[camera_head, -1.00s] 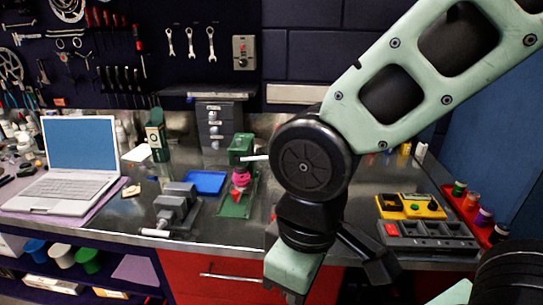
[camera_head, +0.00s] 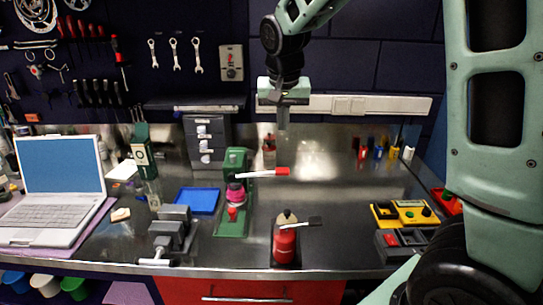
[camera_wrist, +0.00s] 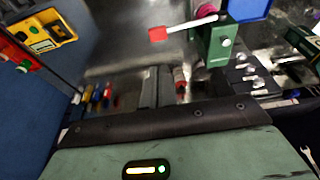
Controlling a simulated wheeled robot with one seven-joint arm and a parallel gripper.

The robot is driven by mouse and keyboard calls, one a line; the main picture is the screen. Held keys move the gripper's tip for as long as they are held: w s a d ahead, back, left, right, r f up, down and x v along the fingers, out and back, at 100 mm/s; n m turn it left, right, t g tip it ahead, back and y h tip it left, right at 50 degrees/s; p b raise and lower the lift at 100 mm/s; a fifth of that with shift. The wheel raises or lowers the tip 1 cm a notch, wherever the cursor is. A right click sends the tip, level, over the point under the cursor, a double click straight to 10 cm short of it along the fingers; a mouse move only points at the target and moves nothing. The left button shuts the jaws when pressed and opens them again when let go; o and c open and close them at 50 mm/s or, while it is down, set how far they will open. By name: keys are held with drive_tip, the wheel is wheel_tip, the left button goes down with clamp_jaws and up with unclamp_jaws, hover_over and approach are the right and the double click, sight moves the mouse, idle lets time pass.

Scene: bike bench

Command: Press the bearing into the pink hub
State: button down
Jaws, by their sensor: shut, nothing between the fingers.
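The pink hub (camera_head: 235,192) sits in the green arbor press (camera_head: 238,162) on the bench; a bit of pink also shows in the wrist view (camera_wrist: 205,11). No separate bearing can be made out. The press's white lever (camera_head: 255,174) sticks out to the right, roughly level, and ends in a red grip (camera_head: 283,171). The red grip also shows in the wrist view (camera_wrist: 157,33). My gripper (camera_head: 283,152) points down, shut and empty, and appears just above the red grip in the head view. I cannot tell the depth gap between them; no contact is clear.
A grey vise (camera_head: 173,232), blue tray (camera_head: 197,201) and laptop (camera_head: 60,175) are left. The bench right of the press is mostly clear.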

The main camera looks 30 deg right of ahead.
sight(283, 169)
drive_tip(key=shift+w+d+r, duration=0.15)
drive_tip(key=shift+w+d, duration=0.05)
drive_tip(key=shift+d, duration=0.1)
drive_tip(key=p+x, duration=0.1)
drive_tip(key=x, duration=0.3)
drive_tip(key=p+x, duration=0.1)
drive_tip(key=x, duration=0.4)
drive_tip(key=s+p+x, duration=0.1)
drive_tip(key=p+x, duration=0.1)
drive_tip(key=x, duration=0.2)
drive_tip(key=shift+w+a+f, duration=0.1)
drive_tip(key=shift+f, duration=0.5)
